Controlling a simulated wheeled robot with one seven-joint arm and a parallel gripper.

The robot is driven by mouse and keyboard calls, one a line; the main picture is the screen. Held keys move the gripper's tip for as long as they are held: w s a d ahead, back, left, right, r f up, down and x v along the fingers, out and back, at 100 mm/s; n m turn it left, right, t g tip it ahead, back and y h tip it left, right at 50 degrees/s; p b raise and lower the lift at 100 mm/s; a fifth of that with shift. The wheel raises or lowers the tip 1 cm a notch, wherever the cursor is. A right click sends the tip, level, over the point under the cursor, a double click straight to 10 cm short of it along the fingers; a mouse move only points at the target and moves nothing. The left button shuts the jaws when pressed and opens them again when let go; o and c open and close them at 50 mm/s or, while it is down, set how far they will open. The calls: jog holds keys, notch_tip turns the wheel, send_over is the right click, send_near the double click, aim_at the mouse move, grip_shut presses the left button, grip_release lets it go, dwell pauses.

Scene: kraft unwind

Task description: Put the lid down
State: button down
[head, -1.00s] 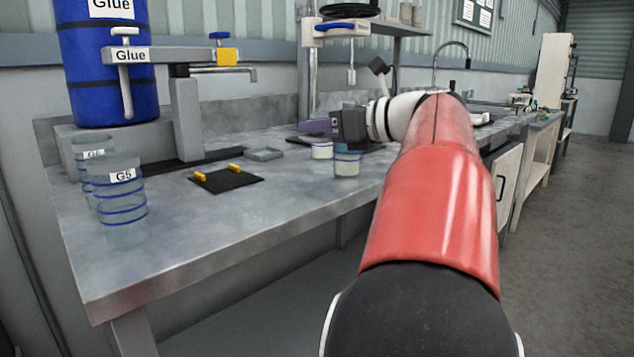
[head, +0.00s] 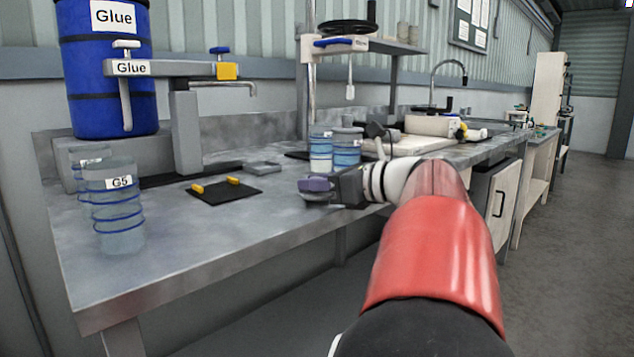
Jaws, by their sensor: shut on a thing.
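My gripper (head: 332,190) is low over the front part of the grey bench, in front of two clear jars. It is shut on a purple lid (head: 316,184), which is held flat close to the bench top. I cannot tell whether the lid touches the bench. The left jar (head: 320,153) of the pair holds something pale and has blue rings. The right jar (head: 347,150) stands beside it, also with blue rings.
At the left stand jar G5 (head: 117,213) and another jar (head: 79,165) behind it. A black mat (head: 223,192) with yellow pieces lies mid-bench. A blue glue drum (head: 107,70) and its clamp-like spout (head: 187,120) stand behind. The bench (head: 190,248) front is clear.

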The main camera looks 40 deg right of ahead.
jog(key=shift+f, duration=0.6)
jog(key=c, duration=1.3)
grip_release()
jog(key=shift+r, duration=0.1)
jog(key=shift+r, duration=0.9)
jog(key=v, duration=0.8)
jog(key=p+v, duration=0.1)
jog(key=v, duration=0.3)
jog(key=shift+f, duration=0.3)
